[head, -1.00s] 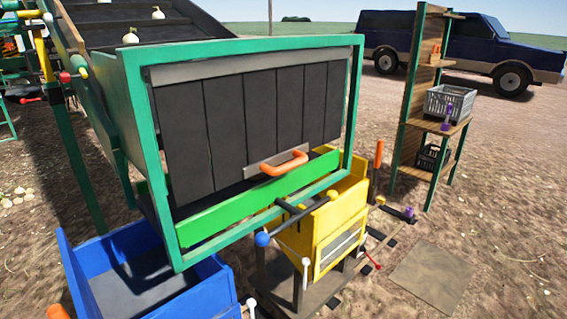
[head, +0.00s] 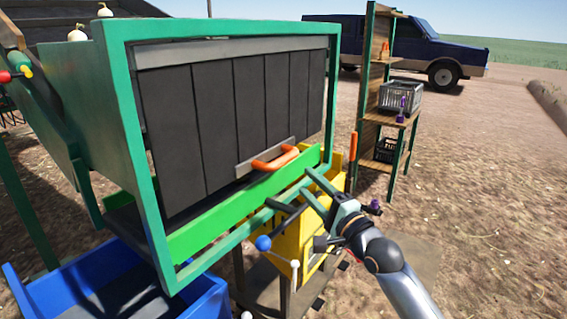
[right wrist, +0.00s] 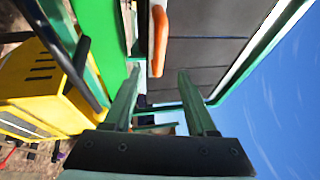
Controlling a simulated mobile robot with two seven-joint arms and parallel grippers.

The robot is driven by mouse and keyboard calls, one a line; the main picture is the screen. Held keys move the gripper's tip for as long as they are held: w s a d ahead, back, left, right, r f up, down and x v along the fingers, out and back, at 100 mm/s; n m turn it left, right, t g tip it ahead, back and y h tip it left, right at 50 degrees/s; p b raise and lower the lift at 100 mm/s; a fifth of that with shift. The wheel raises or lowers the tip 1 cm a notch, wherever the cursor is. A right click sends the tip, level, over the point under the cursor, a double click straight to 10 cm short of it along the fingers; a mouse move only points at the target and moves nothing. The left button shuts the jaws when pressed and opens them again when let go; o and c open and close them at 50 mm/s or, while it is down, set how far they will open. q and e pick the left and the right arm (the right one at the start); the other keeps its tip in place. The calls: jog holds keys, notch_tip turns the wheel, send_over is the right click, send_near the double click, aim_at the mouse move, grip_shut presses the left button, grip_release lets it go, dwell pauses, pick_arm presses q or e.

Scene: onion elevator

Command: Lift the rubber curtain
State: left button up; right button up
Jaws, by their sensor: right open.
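The rubber curtain (head: 222,115) is a row of dark hanging strips inside a green frame (head: 141,160). It hangs down, with a metal strip and an orange handle (head: 275,159) at its lower edge. In the right wrist view the orange handle (right wrist: 159,42) lies just ahead of the fingertips, with the dark strips (right wrist: 215,55) beside it. My right gripper (head: 308,183) is open and empty, to the right of and a little below the handle, apart from it. It also shows in the right wrist view (right wrist: 157,73). My left gripper is not in view.
A bright green board (head: 225,215) runs below the curtain. A blue bin (head: 70,290) is at lower left. A shelf (head: 368,100) with crates stands behind on the right; open ground lies beyond.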

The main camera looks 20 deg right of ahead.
aim_at(284, 160)
jog(key=x, duration=1.1)
jog(key=shift+w+a, duration=0.1)
jog(key=shift+w, duration=0.15)
grip_shut()
dwell(1.1)
